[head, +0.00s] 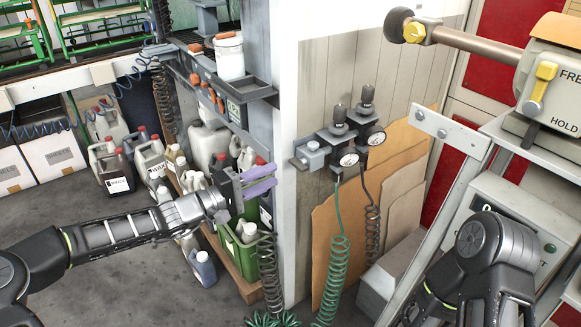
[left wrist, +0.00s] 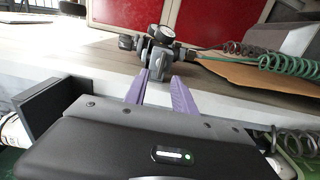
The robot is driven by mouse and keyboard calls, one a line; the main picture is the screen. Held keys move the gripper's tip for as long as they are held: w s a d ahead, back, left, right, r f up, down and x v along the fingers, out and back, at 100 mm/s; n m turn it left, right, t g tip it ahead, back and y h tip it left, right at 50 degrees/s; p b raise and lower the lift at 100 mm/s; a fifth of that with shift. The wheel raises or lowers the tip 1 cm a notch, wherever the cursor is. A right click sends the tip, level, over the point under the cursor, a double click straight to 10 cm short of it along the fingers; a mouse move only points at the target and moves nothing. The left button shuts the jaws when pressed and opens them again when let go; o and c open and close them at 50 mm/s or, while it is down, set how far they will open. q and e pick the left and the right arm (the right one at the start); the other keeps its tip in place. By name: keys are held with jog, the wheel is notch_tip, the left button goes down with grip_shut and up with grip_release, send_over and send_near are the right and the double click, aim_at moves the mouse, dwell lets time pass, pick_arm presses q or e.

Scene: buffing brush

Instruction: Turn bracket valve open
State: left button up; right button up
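The bracket valve is a grey bracket assembly (head: 328,146) on the pale wooden wall, right of the white wall corner, with two dark upright knobs and two round gauges. Its left end carries a small grey valve fitting (head: 312,152). In the left wrist view the assembly (left wrist: 160,55) stands straight beyond the fingers. My left gripper (head: 275,178) has two purple fingers pointing right, spread with a gap and nothing between them. It is left of the bracket and a little lower, apart from it. My right arm shows at lower right, but its fingers are out of view.
A green coiled hose (head: 331,275) and a dark one hang below the gauges. A shelf with a white bucket (head: 229,56) stands above my left gripper. Jugs and a green crate (head: 246,250) stand below it. A metal frame and grey machine (head: 546,80) fill the right.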

aim_at(294, 166)
pick_arm(q)
jog(key=shift+x, duration=3.95)
jog(key=shift+f, duration=0.1)
grip_shut()
